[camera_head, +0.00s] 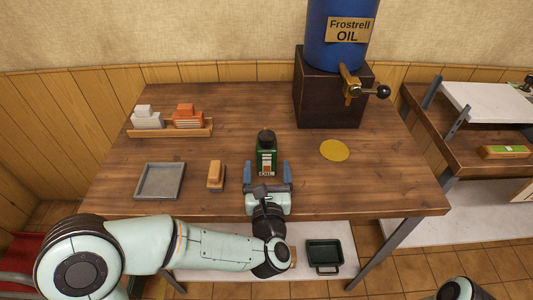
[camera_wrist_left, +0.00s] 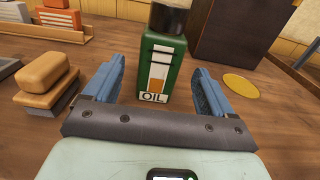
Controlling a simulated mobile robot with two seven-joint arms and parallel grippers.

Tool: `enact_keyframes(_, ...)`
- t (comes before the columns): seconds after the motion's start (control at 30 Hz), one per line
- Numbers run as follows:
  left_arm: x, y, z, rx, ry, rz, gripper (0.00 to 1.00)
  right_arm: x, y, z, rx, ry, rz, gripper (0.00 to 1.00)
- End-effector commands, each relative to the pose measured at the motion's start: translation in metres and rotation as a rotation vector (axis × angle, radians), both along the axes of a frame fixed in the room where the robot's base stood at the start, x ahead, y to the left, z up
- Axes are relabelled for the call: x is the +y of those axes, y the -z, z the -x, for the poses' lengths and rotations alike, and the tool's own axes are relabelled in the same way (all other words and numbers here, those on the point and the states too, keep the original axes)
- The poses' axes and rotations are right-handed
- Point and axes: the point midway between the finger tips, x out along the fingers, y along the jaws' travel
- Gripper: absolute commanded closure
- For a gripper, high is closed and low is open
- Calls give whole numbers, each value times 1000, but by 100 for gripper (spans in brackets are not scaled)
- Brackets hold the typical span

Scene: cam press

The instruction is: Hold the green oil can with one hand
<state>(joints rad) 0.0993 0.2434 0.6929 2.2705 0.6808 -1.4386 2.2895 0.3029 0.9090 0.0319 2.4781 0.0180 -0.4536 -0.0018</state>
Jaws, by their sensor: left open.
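The green oil can (camera_head: 266,157) stands upright on the wooden table, with a dark cap and a white and orange label. In the left wrist view the can (camera_wrist_left: 161,70) stands just ahead, between the lines of the two blue fingers. My left gripper (camera_head: 268,170) is open, its fingers on either side of the can's near part in the head view. In the left wrist view the gripper (camera_wrist_left: 158,80) shows a gap between each finger and the can.
A blue oil drum (camera_head: 338,38) with a brass tap sits on a dark block (camera_head: 327,100). A yellow disc (camera_head: 334,150) lies right of the can. A wooden-topped block (camera_head: 215,175), grey tray (camera_head: 160,181) and rack (camera_head: 172,130) are left. A green bin (camera_head: 325,253) is below.

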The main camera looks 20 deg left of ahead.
Motion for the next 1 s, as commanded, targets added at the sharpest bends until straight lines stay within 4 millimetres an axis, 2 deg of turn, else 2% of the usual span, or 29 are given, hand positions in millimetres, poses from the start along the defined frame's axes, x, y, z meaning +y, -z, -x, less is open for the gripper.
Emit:
enact_keyframes(0.23,6,-2,-18,1,-1,0,15,2,-3,3,9,-4,-5,32)
enact_keyframes(0.5,17,-7,-55,1,-1,0,15,4,-10,10,28,-12,-13,32)
enact_keyframes(0.8,18,-6,-60,1,0,-1,15,4,-9,10,29,-12,-13,32)
enact_keyframes(0.87,18,-7,-60,0,0,-1,31,4,-9,10,29,-12,-12,32)
enact_keyframes(1.0,18,-7,-60,0,0,-1,77,4,-9,10,28,-12,-13,32)
